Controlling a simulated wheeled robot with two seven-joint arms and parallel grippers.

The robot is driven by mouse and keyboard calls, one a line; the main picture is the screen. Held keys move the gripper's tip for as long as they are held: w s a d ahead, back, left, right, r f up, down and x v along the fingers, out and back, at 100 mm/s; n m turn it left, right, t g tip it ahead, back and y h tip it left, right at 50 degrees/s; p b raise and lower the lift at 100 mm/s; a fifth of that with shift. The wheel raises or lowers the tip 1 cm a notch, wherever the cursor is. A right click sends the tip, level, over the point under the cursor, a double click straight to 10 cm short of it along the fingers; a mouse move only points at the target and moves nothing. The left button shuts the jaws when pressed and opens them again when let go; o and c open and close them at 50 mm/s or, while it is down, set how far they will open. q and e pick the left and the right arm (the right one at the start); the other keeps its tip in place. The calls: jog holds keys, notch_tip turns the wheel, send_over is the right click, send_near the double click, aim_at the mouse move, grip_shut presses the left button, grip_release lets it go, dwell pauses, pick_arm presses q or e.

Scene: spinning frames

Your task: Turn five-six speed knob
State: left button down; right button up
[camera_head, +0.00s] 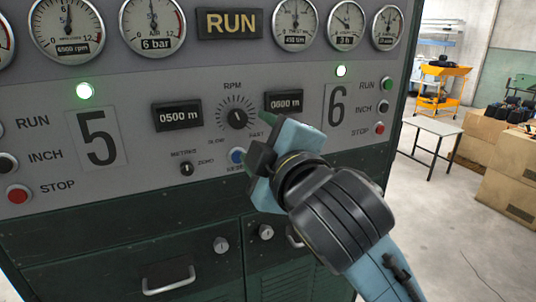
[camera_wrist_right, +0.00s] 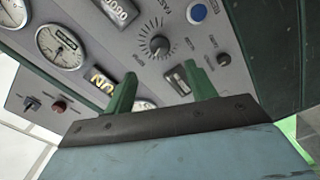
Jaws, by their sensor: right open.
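The speed knob (camera_head: 237,118) is a small black round knob with a dial of tick marks, under the label RPM and between the big numbers 5 and 6. In the right wrist view the knob (camera_wrist_right: 159,46) shows ahead of my fingertips, roughly between them in the picture. My right gripper (camera_head: 256,140) is in front of the panel, just right of and below the knob. It is open, with its two green fingers (camera_wrist_right: 162,84) apart and nothing between them. No contact with the knob shows. My left gripper is not in view.
Displays reading 0500 m (camera_head: 178,115) and 0600 m (camera_head: 284,102) flank the knob. A small black switch (camera_head: 187,168) and a blue button (camera_head: 238,156) sit below it. RUN, INCH and STOP buttons are at both sides. Drawers with handles (camera_head: 168,279) are underneath.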

jog(key=shift+v, duration=1.6)
